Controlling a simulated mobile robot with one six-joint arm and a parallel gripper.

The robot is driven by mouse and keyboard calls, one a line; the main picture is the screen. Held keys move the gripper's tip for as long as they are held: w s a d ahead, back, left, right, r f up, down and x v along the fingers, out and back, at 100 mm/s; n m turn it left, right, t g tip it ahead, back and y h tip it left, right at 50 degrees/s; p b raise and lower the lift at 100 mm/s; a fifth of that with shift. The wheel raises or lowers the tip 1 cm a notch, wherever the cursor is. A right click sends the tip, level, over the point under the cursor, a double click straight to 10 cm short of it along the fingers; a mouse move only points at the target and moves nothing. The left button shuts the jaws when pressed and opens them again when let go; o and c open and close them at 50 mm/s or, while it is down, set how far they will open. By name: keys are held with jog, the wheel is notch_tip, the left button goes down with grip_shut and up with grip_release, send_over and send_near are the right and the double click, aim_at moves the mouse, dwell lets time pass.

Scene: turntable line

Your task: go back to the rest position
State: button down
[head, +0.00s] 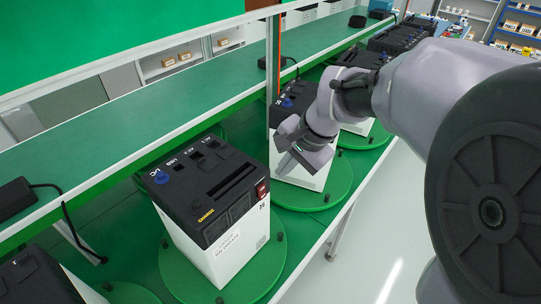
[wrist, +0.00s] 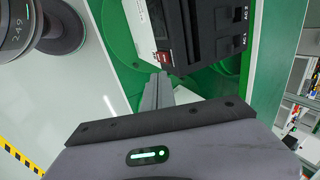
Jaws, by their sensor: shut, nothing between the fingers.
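My gripper (head: 284,162) is in front of the line in the head view, beside a white unit with a black top. Its grey fingers (wrist: 158,92) are together in the wrist view, with nothing between them. The nearest whole unit (head: 205,195) stands upright on a green turntable (head: 272,262), left of and nearer than my gripper. A second unit (head: 308,178) stands behind my gripper on another turntable (head: 335,190), partly hidden by it. A black-topped unit with a red switch (wrist: 188,35) shows beyond the fingers in the wrist view.
A green shelf (head: 130,122) with a white edge runs along the line, carrying a black adapter (head: 14,197) and cable. Another unit (head: 35,278) is cut off at lower left. More units (head: 398,38) stand farther back. The floor (head: 375,225) at right is clear.

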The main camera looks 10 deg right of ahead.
jog(key=s+a+f+n+t+b, duration=0.1)
jog(key=s+a+f+n+b, duration=0.1)
jog(key=s+f+b, duration=0.4)
jog(key=s+a+f+n+t+b, duration=0.1)
jog(key=s+a+f+n+b, duration=0.1)
jog(key=s+f+n+b, duration=0.2)
jog(key=shift+s+f+h+b, duration=0.4)
jog(key=shift+s+f+b, duration=1.25)
jog(key=shift+s+b, duration=2.55)
jog(key=shift+s+a+p, duration=0.1)
jog(key=shift+s+p, duration=0.6)
